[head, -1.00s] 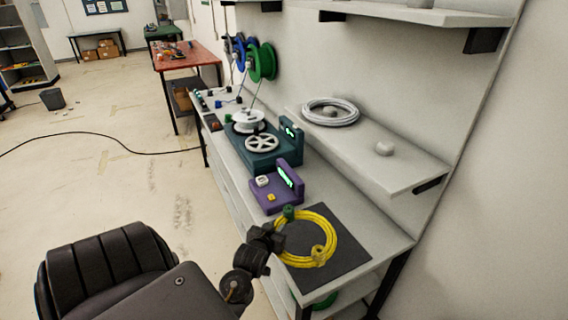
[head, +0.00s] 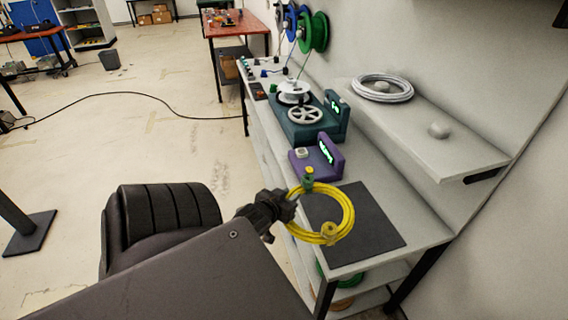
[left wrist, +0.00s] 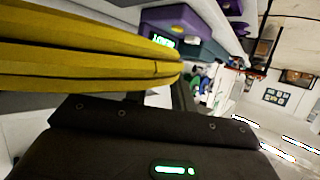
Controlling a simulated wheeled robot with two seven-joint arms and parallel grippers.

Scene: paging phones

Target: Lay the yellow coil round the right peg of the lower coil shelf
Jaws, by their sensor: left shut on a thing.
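The yellow coil (head: 350,210) is a ring of yellow cable with ties on it. My left gripper (head: 286,207) is shut on its left side and holds it over the left part of the dark mat, seemingly a little above it. In the left wrist view the yellow strands (left wrist: 90,55) cross the upper left, close to the gripper. The lower coil shelf (head: 455,158) is on the wall to the right, higher than the bench. The right peg (head: 438,130) is a bare whitish knob. My right gripper is not in view.
The dark mat (head: 375,235) lies at the bench's near end. A purple device (head: 328,157) and a teal device with reels (head: 333,117) stand behind it. Green and blue spools (head: 316,32) hang on the wall. An upper shelf edge shows at top right.

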